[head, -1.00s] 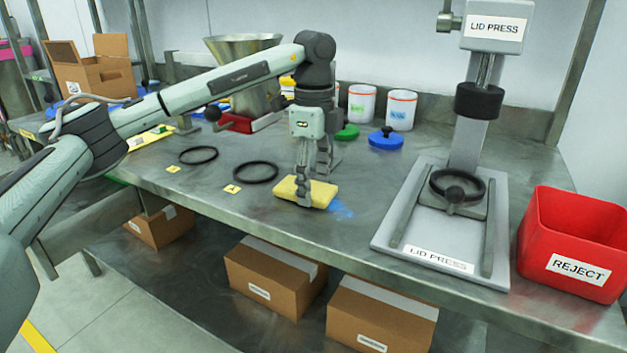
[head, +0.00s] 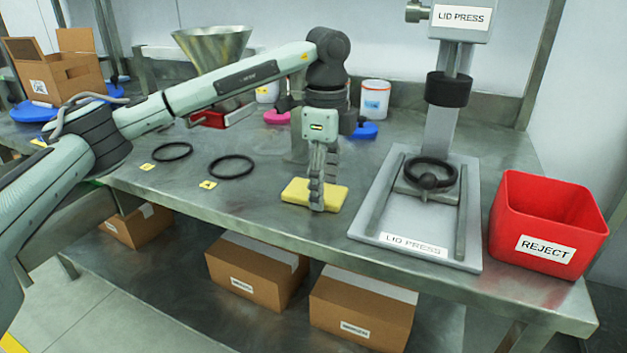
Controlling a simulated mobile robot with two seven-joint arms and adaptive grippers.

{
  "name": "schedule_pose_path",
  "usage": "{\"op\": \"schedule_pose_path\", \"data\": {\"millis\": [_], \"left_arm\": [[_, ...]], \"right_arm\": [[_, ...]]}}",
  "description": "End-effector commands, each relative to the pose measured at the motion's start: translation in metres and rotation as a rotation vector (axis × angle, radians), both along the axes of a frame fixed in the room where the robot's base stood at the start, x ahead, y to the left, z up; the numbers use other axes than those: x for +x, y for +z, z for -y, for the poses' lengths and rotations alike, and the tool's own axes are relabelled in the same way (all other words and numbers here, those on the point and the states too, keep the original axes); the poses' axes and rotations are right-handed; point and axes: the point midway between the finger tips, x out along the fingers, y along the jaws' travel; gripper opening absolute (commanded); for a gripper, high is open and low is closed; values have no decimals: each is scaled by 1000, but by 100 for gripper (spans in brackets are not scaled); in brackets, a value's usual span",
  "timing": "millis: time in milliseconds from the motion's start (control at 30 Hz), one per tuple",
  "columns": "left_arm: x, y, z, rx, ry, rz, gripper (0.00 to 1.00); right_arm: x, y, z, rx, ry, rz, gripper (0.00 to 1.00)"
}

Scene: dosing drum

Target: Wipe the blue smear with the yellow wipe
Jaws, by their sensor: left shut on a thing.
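The yellow wipe (head: 299,189) lies flat on the steel bench, left of the lid press. My left gripper (head: 317,205) comes down on it from above and is shut on it. No blue smear shows on the bench now; the wipe and gripper cover the spot where it showed before, so I cannot tell whether any blue is left under them. My right gripper is not in view.
The lid press (head: 420,232) stands close to the right of the wipe, with a red reject bin (head: 535,215) beyond it. Two black rings (head: 231,167) lie to the left. A blue lid (head: 366,131) and white tub (head: 375,99) are behind.

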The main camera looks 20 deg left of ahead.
Motion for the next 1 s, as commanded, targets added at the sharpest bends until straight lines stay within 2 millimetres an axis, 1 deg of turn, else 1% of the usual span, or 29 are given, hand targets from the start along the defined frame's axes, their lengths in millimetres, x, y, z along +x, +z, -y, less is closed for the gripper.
{"op": "schedule_pose_path", "data": {"millis": [167, 500, 600, 867, 1000], "left_arm": [[-1, -1, 6, -1, -1, -2, 33], [-2, 0, 35, -1, -3, -3, 33], [-2, 0, 40, -2, -2, -2, 33], [-2, 0, 43, -8, -6, -2, 33], [-3, 7, 44, -9, -8, -2, 34]], "right_arm": [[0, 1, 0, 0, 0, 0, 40], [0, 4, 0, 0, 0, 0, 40], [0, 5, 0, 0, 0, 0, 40], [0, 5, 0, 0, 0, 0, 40], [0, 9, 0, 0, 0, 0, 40]]}}
